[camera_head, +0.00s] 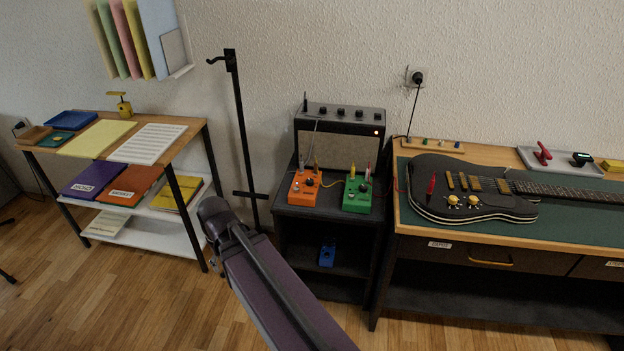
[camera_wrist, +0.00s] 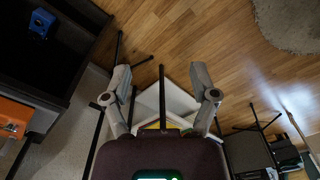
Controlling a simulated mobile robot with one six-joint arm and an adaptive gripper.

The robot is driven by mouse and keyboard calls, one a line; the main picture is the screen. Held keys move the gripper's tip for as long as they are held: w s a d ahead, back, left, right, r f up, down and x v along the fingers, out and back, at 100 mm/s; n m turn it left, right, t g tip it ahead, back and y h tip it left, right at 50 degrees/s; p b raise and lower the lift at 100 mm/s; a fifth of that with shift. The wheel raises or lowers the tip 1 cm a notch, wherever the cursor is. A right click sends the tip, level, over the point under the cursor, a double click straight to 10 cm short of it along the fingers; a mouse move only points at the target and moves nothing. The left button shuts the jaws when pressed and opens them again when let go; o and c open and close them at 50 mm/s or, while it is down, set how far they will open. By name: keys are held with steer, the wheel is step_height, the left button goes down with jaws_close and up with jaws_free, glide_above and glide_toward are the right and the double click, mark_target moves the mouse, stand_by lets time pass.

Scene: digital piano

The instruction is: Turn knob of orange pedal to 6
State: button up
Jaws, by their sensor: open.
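The orange pedal (camera_head: 304,189) sits on top of the black cabinet, left of the green pedal (camera_head: 357,194), in the head view. Small dark knobs show on its upper face, but their settings are too small to read. Part of the orange pedal (camera_wrist: 14,117) also shows at the left edge of the wrist view. My gripper (camera_wrist: 163,75) is open and empty in the wrist view, its fingers spread apart and away from the pedal. In the head view my arm rises from the bottom, left of the cabinet, and the fingers cannot be made out.
An amplifier (camera_head: 338,135) stands behind the pedals. A blue pedal (camera_head: 327,256) sits on the cabinet's lower shelf. A black stand (camera_head: 240,130) rises left of the cabinet. An electric guitar (camera_head: 470,190) lies on the workbench at right. Cables run around the pedals.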

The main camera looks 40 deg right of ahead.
steer(key=w+d+r+t+p, duration=0.1)
steer(key=w+d+r+p, duration=0.2)
steer(key=w+d, duration=0.4)
steer(key=m+t+h+p, duration=0.1)
steer(key=m+t+p, duration=0.2)
steer(key=p, duration=0.3)
glide_toward(310, 181)
steer(key=v, duration=0.4)
steer(key=shift+s+r, duration=0.15)
steer(key=shift+r, duration=0.05)
steer(key=shift+f, duration=0.15)
steer(key=b+x, duration=1.2)
steer(key=x, duration=0.1)
steer(key=shift+w+d+f+b, duration=0.1)
steer(key=shift+w+f+b, duration=0.05)
steer(key=shift+w+b, duration=0.15)
jaws_close()
